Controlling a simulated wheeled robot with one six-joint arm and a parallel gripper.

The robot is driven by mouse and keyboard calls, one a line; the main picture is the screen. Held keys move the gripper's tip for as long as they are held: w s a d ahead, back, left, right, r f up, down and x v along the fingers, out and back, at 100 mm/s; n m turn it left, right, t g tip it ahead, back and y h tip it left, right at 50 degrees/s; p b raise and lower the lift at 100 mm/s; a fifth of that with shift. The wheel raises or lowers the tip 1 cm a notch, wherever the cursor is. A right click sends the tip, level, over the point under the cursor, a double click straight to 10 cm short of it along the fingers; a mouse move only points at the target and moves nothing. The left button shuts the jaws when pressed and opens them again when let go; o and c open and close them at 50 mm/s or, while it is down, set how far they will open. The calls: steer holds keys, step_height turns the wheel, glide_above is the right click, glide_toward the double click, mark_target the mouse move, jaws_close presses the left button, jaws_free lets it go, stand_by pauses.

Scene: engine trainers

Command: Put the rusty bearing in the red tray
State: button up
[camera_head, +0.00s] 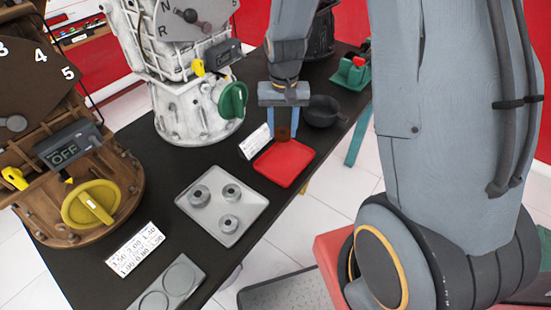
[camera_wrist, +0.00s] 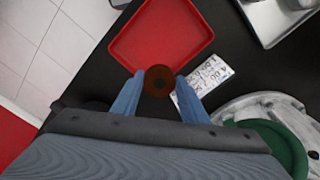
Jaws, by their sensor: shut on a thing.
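The rusty bearing (camera_wrist: 159,81) is a brown ring with a dark hole, held between the fingers of my gripper (camera_wrist: 158,92). In the head view the bearing (camera_head: 283,133) shows as a brown patch between the blue fingers of my gripper (camera_head: 283,125). The gripper is shut on it and points down. The red tray (camera_head: 284,163) lies on the black table, just in front of the gripper. In the wrist view the tray (camera_wrist: 160,35) is empty, and the bearing overlaps its near edge. I cannot tell how high the bearing is above the tray.
A metal tray (camera_head: 244,226) with several grey bearings stands left of the red tray on the black table (camera_head: 165,200). A white label card (camera_head: 254,142), a dark bowl (camera_head: 324,111) and a white engine trainer (camera_head: 185,100) with a green knob are close to the gripper.

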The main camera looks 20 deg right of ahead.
mark_target(284, 162)
steer(key=s+a+r+m+b, duration=0.1)
steer(key=s+r+m, duration=0.4)
steer(key=m, duration=0.8)
steer(key=shift+f+p, duration=0.5)
steer(key=shift+f, duration=4.45)
steer(key=shift+f, duration=0.15)
steer(key=o, duration=1.1)
steer(key=shift+o, duration=0.2)
